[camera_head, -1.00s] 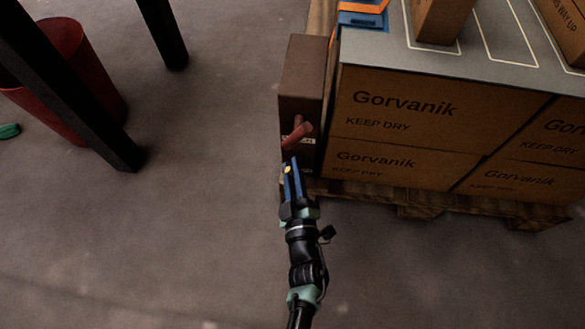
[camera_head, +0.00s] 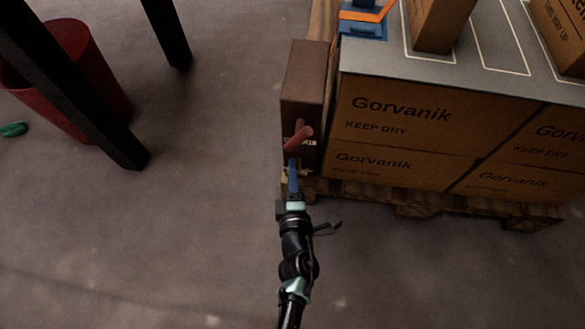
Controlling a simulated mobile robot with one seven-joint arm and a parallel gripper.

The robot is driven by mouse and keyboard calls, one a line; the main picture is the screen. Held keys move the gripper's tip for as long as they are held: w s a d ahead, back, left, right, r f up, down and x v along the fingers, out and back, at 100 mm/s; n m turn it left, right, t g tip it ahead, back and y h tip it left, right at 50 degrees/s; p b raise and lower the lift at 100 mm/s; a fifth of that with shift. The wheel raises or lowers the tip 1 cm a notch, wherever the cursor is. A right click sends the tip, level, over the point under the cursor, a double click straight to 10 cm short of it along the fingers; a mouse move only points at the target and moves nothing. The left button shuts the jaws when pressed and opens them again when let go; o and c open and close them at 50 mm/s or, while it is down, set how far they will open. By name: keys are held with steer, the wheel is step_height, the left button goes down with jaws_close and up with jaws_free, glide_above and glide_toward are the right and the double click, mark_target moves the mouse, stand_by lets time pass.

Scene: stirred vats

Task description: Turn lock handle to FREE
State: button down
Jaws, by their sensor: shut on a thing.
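The lock handle (camera_head: 299,138) is a reddish lever on the front of a brown upright box (camera_head: 303,85). It slants from upper right to lower left. A small pale label shows beside it, partly covered and too small to read. My gripper (camera_head: 292,160) reaches up from below, with its blue fingers seen edge-on. The fingers are shut on the lower left end of the lock handle. The exact contact is small and partly hidden by the fingers.
Stacked cartons (camera_head: 430,125) on a wooden pallet (camera_head: 430,203) stand close at the right of the box. A dark post (camera_head: 75,85) and a red bin (camera_head: 75,55) stand at the left. The floor between is clear.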

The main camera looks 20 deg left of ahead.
steer(key=n+h, duration=0.1)
steer(key=n+b, duration=0.1)
steer(key=n, duration=0.1)
steer(key=shift+d+f+n+h, duration=0.2)
steer(key=shift+f+n+h, duration=0.1)
steer(key=shift+f+h, duration=0.1)
steer(key=shift+d+n+h+b, duration=0.15)
steer(key=shift+n+h+b, duration=0.7)
steer(key=shift+n, duration=0.85)
steer(key=c, duration=0.8)
jaws_free()
steer(key=shift+s+r, duration=0.1)
steer(key=shift+v, duration=6.3)
